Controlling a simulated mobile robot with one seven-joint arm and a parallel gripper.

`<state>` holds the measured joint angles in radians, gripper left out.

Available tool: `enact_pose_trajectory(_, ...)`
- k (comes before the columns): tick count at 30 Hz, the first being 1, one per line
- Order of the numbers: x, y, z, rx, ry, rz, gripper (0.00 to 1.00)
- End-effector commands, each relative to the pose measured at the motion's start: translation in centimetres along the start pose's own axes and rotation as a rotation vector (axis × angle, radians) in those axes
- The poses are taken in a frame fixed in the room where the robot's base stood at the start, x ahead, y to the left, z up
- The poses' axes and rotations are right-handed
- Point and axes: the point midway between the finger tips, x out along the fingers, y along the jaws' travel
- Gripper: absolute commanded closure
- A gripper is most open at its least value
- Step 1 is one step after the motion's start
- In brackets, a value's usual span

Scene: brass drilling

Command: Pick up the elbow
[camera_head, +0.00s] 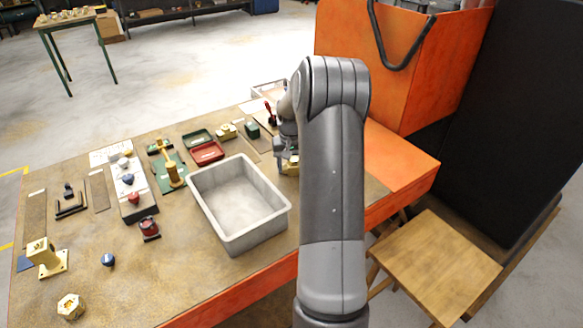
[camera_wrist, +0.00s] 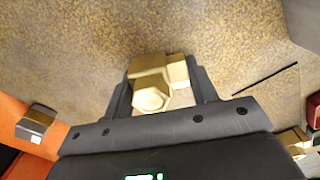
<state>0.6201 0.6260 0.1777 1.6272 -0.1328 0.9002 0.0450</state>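A brass fitting with a hexagonal end, which looks like the elbow (camera_wrist: 152,92), sits between the two fingers of my gripper (camera_wrist: 160,88) in the wrist view. The fingers are apart, one on each side of it. I cannot tell whether they press on it or leave a thin gap. In the head view my gripper (camera_head: 285,157) points down to the right of the grey tray, partly hidden by my arm. A brass piece (camera_head: 291,168) shows at its fingers, low by the tabletop.
An empty grey tray (camera_head: 205,207) stands just left of my gripper. The table (camera_head: 190,285) also holds a red tray (camera_head: 207,153), a green tray (camera_head: 197,138), a brass part on a flange (camera_head: 45,257) and a brass hex fitting (camera_head: 71,306). An orange cabinet (camera_head: 345,45) rises at the right.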

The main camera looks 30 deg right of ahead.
Motion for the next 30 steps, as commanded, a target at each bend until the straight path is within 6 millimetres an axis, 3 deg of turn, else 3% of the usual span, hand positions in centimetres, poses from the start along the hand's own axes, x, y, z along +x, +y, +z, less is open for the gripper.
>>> enact_pose_trajectory(14, 0.0, 0.0, 0.0, 0.000, 0.000, 0.000, 0.89)
enact_pose_trajectory(23, -0.3, 0.0, -0.1, 0.000, 0.003, 0.000, 0.89)
enact_pose_trajectory(30, -2.5, 0.0, -0.1, 0.001, 0.005, 0.001, 0.89)
